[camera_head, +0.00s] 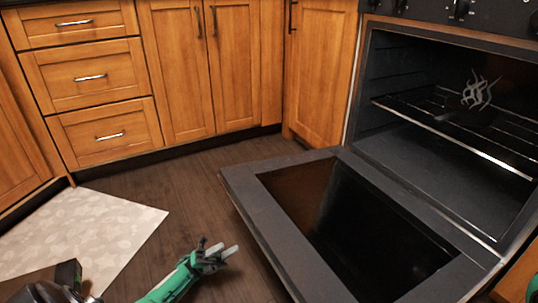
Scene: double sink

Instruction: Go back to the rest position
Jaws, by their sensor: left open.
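My left gripper (225,250) is in the lower middle of the head view, at the end of a green arm link. It is open, with nothing visible between its fingers. It is over the dark wood floor, left of the lowered oven door (243,195), and appears apart from it. My right gripper is not in view; only a small green piece shows at the lower right edge.
The oven (430,165) stands open at the right, its door reaching out low over the floor. A dark item (470,116) with pale wavy shapes above it is on the rack. Wooden cabinets (180,70) line the back. A patterned mat (95,225) lies at left.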

